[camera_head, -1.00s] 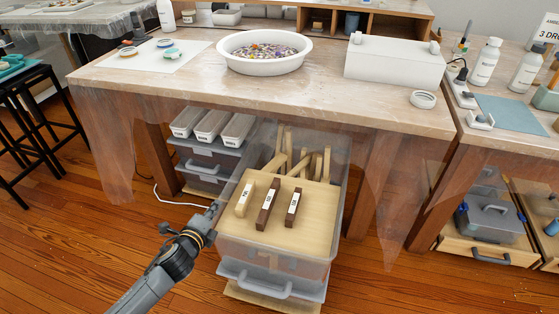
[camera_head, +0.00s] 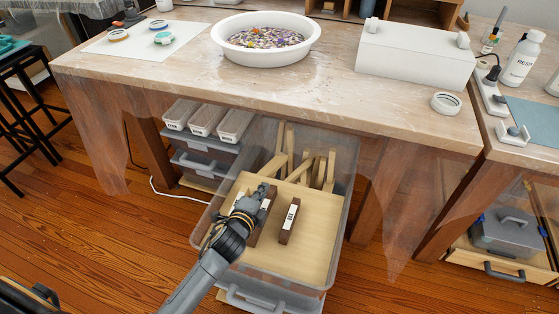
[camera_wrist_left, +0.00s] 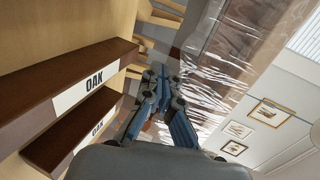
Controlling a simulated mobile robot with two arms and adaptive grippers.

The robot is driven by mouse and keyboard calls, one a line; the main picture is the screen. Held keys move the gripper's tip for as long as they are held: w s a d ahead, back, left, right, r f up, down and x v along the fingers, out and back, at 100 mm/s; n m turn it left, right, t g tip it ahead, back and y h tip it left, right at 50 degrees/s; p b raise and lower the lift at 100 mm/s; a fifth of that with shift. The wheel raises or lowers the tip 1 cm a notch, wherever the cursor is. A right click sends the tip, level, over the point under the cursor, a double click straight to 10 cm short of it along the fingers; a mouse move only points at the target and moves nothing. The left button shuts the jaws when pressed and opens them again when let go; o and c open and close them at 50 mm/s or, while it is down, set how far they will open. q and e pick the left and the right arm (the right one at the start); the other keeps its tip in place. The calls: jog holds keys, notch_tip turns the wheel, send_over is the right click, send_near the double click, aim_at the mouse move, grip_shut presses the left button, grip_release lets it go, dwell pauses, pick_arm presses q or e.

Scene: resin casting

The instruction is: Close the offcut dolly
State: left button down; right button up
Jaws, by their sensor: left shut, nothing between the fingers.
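The offcut dolly (camera_head: 345,205) is a clear-walled bin standing pulled out from under the workbench, with a grey handle (camera_head: 258,302) low on its front. It holds a pale wood board (camera_head: 311,250) with small labelled blocks on top and upright wood offcuts (camera_head: 290,148) behind. My left gripper (camera_head: 266,189) is shut and empty, over the board at the blocks, partly covering them. In the left wrist view the shut fingers (camera_wrist_left: 164,76) are beside dark blocks labelled OAK (camera_wrist_left: 66,92). I cannot tell whether they touch. My right gripper is not in view.
The workbench top (camera_head: 180,83) overhangs the back of the dolly, with clear plastic sheeting (camera_head: 390,205) hanging at its edge. Stacked grey drawers (camera_head: 205,162) with trays stand left of the dolly. A grey toolbox (camera_head: 505,232) sits at right. Wooden floor is free at front left.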

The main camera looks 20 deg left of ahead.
pick_arm(q)
jog(key=b, duration=0.2)
send_near(280, 161)
jog(key=shift+s+f, duration=0.1)
jog(key=shift+f, duration=0.7)
jog(key=x, duration=0.1)
jog(key=b+x, duration=0.1)
jog(key=x, duration=0.2)
jog(key=shift+w+r, duration=0.3)
jog(key=shift+w, duration=0.1)
jog(key=shift+w+b, duration=0.4)
jog(key=shift+w, duration=0.35)
jog(key=shift+w+r, duration=0.1)
jog(key=shift+w, duration=0.1)
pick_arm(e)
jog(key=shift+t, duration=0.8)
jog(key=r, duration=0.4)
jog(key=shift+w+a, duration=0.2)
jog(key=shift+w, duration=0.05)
pick_arm(q)
jog(key=shift+w, duration=0.1)
